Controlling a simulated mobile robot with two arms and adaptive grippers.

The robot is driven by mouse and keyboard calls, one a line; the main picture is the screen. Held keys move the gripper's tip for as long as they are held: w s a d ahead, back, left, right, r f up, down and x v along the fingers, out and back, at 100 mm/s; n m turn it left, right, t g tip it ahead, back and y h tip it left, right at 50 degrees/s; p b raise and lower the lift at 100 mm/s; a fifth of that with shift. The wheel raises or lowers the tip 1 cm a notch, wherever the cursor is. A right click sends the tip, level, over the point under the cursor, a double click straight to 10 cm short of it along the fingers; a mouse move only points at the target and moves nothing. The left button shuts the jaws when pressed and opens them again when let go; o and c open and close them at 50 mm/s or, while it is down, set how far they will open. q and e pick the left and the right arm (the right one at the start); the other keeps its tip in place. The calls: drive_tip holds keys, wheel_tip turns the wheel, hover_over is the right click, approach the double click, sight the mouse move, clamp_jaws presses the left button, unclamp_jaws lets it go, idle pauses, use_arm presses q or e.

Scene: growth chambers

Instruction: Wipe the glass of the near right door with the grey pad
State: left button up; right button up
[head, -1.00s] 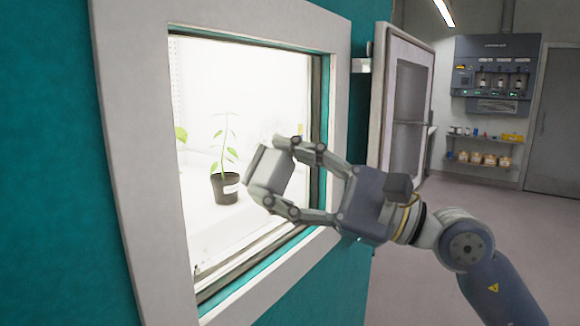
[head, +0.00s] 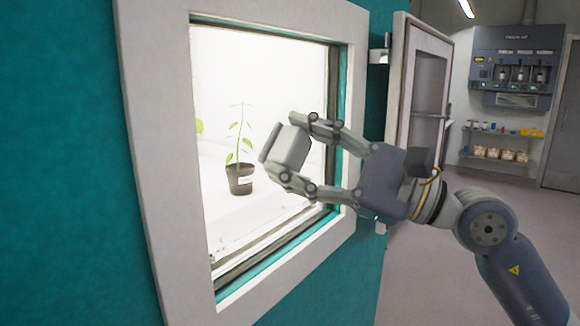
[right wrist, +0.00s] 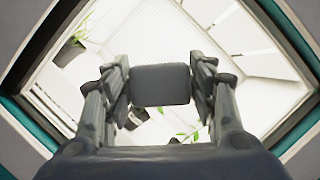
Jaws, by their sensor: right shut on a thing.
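The near door's bright window (head: 225,80) sits in a wide light-grey frame (head: 160,150) on a teal wall, at the left and middle of the head view. My right gripper (head: 300,155) is in front of the window's right part, shut on the grey pad (head: 292,148). The pad is a small, thick block held between the fingertips and tilted in the head view. It also shows between the fingers in the right wrist view (right wrist: 161,85). I cannot tell whether it touches the glass. My left gripper is not in view.
A potted plant (head: 240,178) stands behind the window. Another door (head: 400,120) stands open at the right, close beyond my right gripper. A wall dispenser (head: 515,70) and a shelf of small containers (head: 500,150) are at the back right. The floor (head: 410,280) there is clear.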

drive_tip(key=shift+w+d+b, duration=0.45)
drive_tip(key=shift+w+d, duration=0.1)
drive_tip(key=shift+w, duration=0.25)
drive_tip(key=shift+w+d+r+b, duration=0.85)
drive_tip(key=shift+w+d, duration=1.4)
drive_tip(key=shift+w, duration=0.8)
drive_tip(key=shift+s+a+b, duration=0.1)
drive_tip(key=shift+s+a, duration=1.05)
drive_tip(key=shift+s, duration=0.4)
drive_tip(key=shift+s+a+b, duration=0.15)
drive_tip(key=shift+s+a, duration=0.95)
drive_tip(key=shift+s, duration=0.5)
drive_tip(key=shift+s+a+b, duration=0.1)
drive_tip(key=shift+s+a, duration=1.05)
drive_tip(key=shift+s, duration=0.4)
